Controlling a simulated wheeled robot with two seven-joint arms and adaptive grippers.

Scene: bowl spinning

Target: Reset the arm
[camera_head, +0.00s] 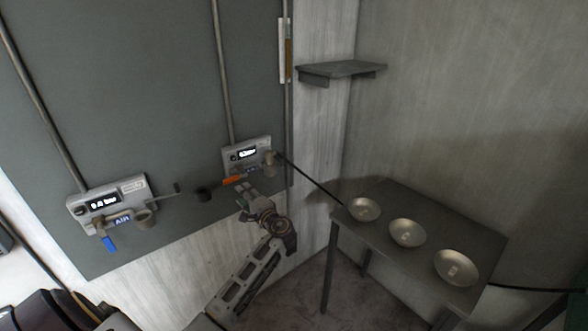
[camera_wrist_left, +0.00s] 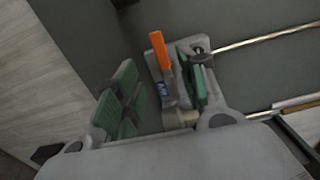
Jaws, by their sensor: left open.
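My left arm rises from the bottom of the head view, and its left gripper (camera_head: 245,201) is just below the right-hand air unit (camera_head: 246,153) on the wall panel. This unit has a lit display and an orange handle (camera_head: 232,180). In the left wrist view my left gripper (camera_wrist_left: 157,95) is open, with green pads set apart. The orange handle (camera_wrist_left: 158,50) and its AIR label show beyond and between the fingers, and nothing is held. Whether a finger touches the unit I cannot tell. My right gripper is not in view.
A second air unit (camera_head: 105,205) with a blue handle (camera_head: 110,243) is on the panel at the left. A dark table (camera_head: 390,195) at the right bears three metal bowls (camera_head: 364,209). A small shelf (camera_head: 340,70) is above it. A dark rod runs from the right-hand unit towards the table.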

